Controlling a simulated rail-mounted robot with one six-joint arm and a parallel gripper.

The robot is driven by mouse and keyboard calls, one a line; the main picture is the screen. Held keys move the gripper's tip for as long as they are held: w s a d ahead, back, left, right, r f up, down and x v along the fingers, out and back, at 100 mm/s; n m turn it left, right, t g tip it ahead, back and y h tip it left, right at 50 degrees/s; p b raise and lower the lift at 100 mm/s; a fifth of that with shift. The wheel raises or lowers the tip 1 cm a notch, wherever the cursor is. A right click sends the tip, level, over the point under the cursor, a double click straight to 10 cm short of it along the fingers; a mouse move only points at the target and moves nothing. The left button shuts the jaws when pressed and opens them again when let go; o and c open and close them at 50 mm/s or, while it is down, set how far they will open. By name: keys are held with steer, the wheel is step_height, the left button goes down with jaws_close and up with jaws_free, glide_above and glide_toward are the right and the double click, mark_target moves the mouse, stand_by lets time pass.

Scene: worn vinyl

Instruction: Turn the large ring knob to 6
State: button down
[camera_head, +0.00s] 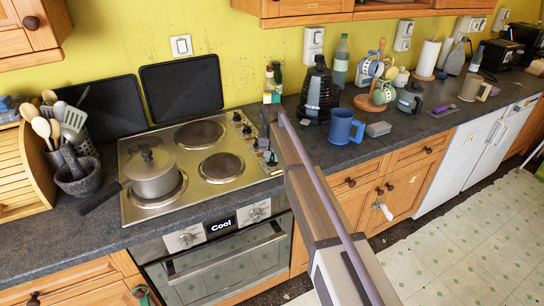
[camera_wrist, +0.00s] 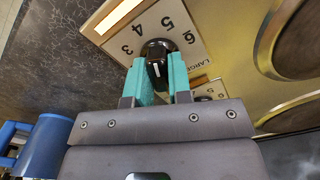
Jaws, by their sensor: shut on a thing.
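My gripper (camera_wrist: 158,72) has its two teal fingers on either side of a black knob (camera_wrist: 157,50) and is shut on it. The knob sits on a pale dial plate (camera_wrist: 110,22) marked 3, 4, 5 and 6, with part of the word "LARGE" beside it. The figures appear rotated in the wrist view. I cannot tell clearly which figure the knob points to. In the head view my arm reaches over the right edge of the hob (camera_head: 215,199), and the gripper and the held knob are largely hidden.
Part of another dial (camera_wrist: 206,94) shows beside the fingers. A pot (camera_head: 152,176) stands on the front left plate. Bottles (camera_head: 268,85) stand behind the hob.

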steer(key=m, duration=1.3)
stand_by(0.5)
steer(key=c, duration=1)
jaws_free()
steer(key=shift+c, duration=0.2)
step_height(320, 180, up, 11)
steer(key=p, duration=1)
steer(key=shift+f+p, duration=0.15)
steer(key=shift+p, duration=0.25)
